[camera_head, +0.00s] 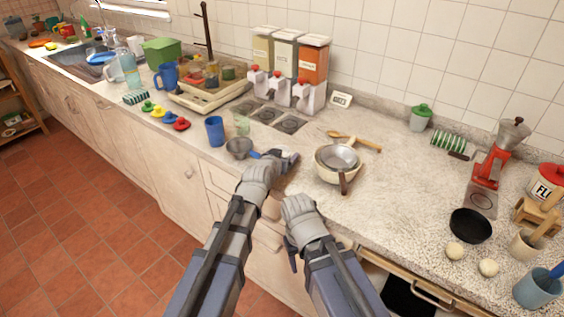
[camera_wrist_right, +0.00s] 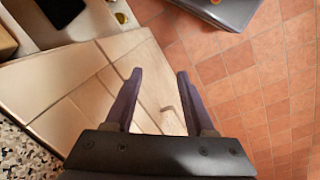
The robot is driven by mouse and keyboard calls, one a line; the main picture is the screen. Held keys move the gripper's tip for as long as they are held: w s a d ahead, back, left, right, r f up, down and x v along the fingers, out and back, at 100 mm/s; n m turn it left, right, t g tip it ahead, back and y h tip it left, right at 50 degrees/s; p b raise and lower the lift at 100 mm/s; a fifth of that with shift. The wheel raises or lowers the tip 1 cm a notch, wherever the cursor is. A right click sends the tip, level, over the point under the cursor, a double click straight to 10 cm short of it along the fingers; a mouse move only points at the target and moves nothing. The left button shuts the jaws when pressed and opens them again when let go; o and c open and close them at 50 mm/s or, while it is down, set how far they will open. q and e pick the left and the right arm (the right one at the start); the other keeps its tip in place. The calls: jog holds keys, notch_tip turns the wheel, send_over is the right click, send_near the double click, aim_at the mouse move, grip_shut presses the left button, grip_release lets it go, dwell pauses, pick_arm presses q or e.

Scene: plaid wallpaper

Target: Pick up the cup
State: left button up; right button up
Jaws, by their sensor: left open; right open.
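A blue cup (camera_head: 214,131) stands upright near the counter's front edge, left of my grippers. A clear glass (camera_head: 242,125) stands just behind it to the right, and a larger blue mug (camera_head: 166,76) stands farther left. My left gripper (camera_head: 276,160) is open at the counter's front edge, right of the blue cup and apart from it; its fingers are partly hidden by the wrist. My right gripper (camera_head: 292,255) is low in front of the cabinets. In the right wrist view its two fingers (camera_wrist_right: 159,82) are apart with nothing between them.
A bowl with a metal pan (camera_head: 338,158) stands right of the left gripper. Dispensers (camera_head: 288,75) stand behind. A black pan (camera_head: 470,224) is at right. The counter between bowl and black pan is clear.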

pick_arm(q)
jog(key=c, duration=1.1)
jog(key=shift+r, duration=0.25)
jog(key=shift+c, duration=0.2)
notch_tip(320, 180, up, 10)
jog(key=p, duration=1)
jog(key=shift+f, duration=0.2)
